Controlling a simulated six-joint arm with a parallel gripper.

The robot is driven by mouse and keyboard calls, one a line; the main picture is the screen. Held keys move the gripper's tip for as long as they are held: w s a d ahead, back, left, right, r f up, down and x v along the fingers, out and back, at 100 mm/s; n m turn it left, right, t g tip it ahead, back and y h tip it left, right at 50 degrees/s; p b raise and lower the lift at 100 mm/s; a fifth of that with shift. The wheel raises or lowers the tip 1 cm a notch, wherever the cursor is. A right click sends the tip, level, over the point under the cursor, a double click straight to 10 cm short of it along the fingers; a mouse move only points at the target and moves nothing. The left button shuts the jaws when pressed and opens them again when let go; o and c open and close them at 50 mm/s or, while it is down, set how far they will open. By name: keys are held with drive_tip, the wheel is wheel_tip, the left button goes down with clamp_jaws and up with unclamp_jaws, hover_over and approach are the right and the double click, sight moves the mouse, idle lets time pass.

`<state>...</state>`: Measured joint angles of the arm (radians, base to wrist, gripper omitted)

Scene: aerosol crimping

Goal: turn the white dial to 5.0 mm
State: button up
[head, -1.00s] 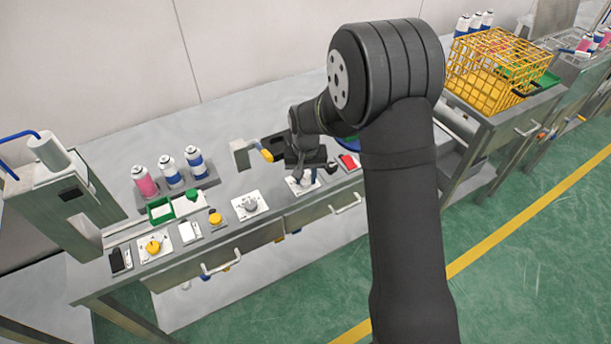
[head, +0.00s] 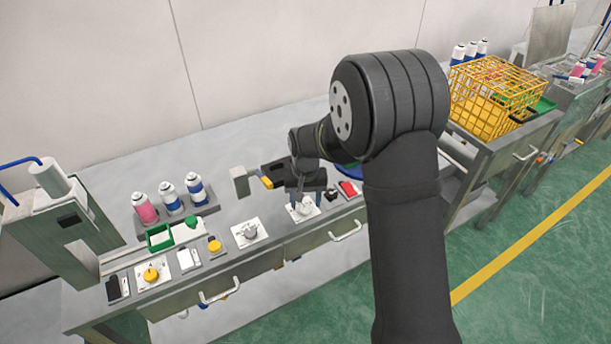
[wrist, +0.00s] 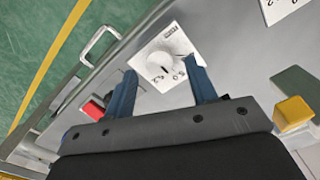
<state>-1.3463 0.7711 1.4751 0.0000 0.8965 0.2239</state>
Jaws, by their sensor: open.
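The white dial (wrist: 160,66) sits on a white square plate with printed numbers, one reading 5.0, in the wrist view. A small dark mark shows on the dial; its exact reading is too small to tell. In the head view the dial (head: 303,208) is partly hidden below my gripper. My gripper (wrist: 161,66) is open, its two blue fingers pointing at the plate. The dial lies between the fingertips in the wrist view. I cannot tell whether they touch it. In the head view my gripper (head: 306,197) is right over this plate.
A second grey-white dial (head: 250,231) and a yellow knob (head: 151,274) stand left on the bench. A red button (head: 348,188) is close to the right. A grey block with a yellow part (head: 266,182) stands behind left. Drawer handles (head: 345,231) stick out in front.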

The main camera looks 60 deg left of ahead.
sight(306, 207)
wheel_tip(306, 207, up, 16)
drive_tip(key=shift+f, duration=0.15)
idle(0.7)
wheel_tip(306, 207, down, 18)
drive_tip(key=shift+r, duration=0.25)
drive_tip(key=shift+r, duration=0.1)
idle(0.4)
